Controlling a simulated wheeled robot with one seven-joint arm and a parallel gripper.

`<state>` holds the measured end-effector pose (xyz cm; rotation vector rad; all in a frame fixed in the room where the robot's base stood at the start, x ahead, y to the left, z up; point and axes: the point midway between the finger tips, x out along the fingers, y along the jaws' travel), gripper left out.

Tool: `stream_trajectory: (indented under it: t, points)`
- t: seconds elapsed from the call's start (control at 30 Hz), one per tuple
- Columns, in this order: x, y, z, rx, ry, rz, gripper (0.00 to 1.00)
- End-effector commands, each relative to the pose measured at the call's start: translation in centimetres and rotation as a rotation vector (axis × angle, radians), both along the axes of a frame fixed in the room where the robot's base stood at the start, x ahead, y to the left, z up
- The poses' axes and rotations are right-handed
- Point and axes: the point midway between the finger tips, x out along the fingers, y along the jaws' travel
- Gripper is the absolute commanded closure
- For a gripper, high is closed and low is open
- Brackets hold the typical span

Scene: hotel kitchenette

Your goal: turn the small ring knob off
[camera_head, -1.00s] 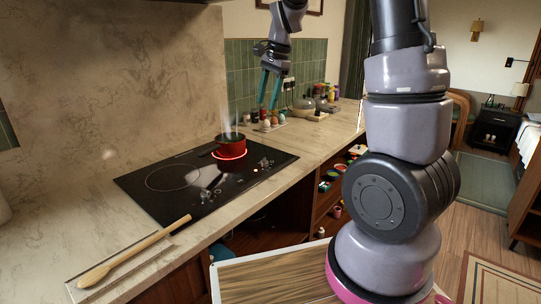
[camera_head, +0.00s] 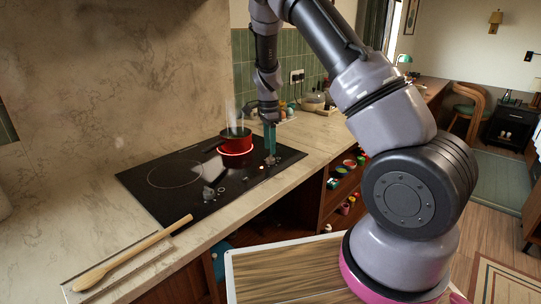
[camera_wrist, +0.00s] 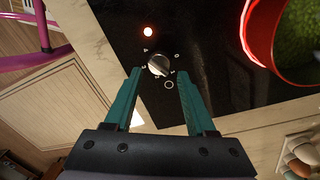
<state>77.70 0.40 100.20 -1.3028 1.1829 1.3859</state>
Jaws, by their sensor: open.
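The small ring knob (camera_wrist: 158,65) is a round dark knob with a light pointer, on the black cooktop; in the wrist view it lies between and just beyond my fingertips. White marks surround it, and a lit indicator (camera_wrist: 148,32) glows near it. My gripper (camera_wrist: 158,85) is open, its two teal fingers pointing at the cooktop on either side of the knob, not visibly touching it. A red pot (camera_head: 236,143) steams on the glowing ring.
The red pot, with green contents (camera_wrist: 297,40) in the wrist view, stands close to my gripper. Eggs in cups (camera_wrist: 300,160) sit beyond the cooktop's edge. A wooden spoon (camera_head: 135,252) lies on the front left counter.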

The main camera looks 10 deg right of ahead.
Motion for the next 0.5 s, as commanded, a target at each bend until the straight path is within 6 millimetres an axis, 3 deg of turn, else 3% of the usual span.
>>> stream_trajectory:
  t: [0.2, 0.5]
  points:
    - [-0.3, -0.1, -3.2, 0.0, 0.002, -0.001, 0.44]
    - [-0.3, -0.1, -4.2, 0.0, -0.001, 0.0, 0.44]
